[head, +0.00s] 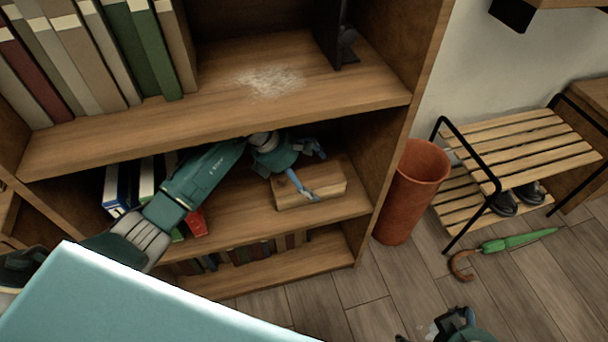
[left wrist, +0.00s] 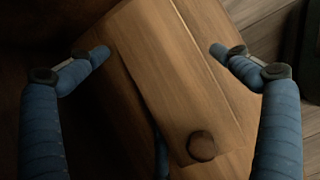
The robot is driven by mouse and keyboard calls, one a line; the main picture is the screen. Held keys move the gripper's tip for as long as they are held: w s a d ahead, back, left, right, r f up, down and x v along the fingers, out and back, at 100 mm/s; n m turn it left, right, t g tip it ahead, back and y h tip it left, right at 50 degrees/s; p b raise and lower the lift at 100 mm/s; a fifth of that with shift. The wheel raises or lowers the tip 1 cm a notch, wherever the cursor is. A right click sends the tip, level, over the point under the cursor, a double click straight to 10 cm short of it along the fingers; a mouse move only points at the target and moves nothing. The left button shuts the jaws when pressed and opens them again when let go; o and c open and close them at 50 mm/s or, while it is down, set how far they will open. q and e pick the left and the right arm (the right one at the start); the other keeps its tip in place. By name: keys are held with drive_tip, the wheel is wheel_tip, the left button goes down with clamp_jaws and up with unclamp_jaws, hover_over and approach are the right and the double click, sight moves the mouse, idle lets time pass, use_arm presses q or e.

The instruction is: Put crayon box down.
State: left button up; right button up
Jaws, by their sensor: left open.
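The crayon box, a plain wooden box (head: 335,183), rests on the middle shelf (head: 245,210) of the bookcase, near its right side. In the left wrist view the wooden box (left wrist: 185,85) lies slanted, with a dark round knob near its lower end. My left gripper (head: 316,173) reaches into the shelf over the box. In the left wrist view its fingers (left wrist: 160,52) are spread wide, one on each side of the box; I cannot tell if either touches it. My right gripper (head: 455,322) shows only partly at the bottom edge, its jaws unclear.
Several books (head: 150,180) stand left on the same shelf, behind my left arm. The upper shelf (head: 225,105) holds more books and a pale dusty patch. A terracotta bin (head: 405,200), a slatted bench (head: 525,145) and a green umbrella (head: 518,241) are to the right.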

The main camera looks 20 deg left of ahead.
use_arm(q)
drive_tip(key=v, duration=0.3)
drive_tip(key=shift+p, duration=0.4)
drive_tip(key=s+a, duration=0.2)
drive_tip(key=a, duration=0.1)
drive_tip(key=s+a, duration=0.2)
drive_tip(key=a, duration=0.1)
drive_tip(key=s+a, duration=0.2)
drive_tip(key=a, duration=0.1)
drive_tip(key=shift+s+a, duration=0.15)
drive_tip(key=shift+a, duration=0.1)
drive_tip(key=shift+s+a, duration=0.2)
drive_tip(key=shift+a, duration=0.1)
use_arm(e)
drive_tip(key=x, duration=0.2)
drive_tip(key=shift+w+a+f, duration=0.15)
drive_tip(key=shift+w+f, duration=0.1)
drive_tip(key=shift+s, duration=0.15)
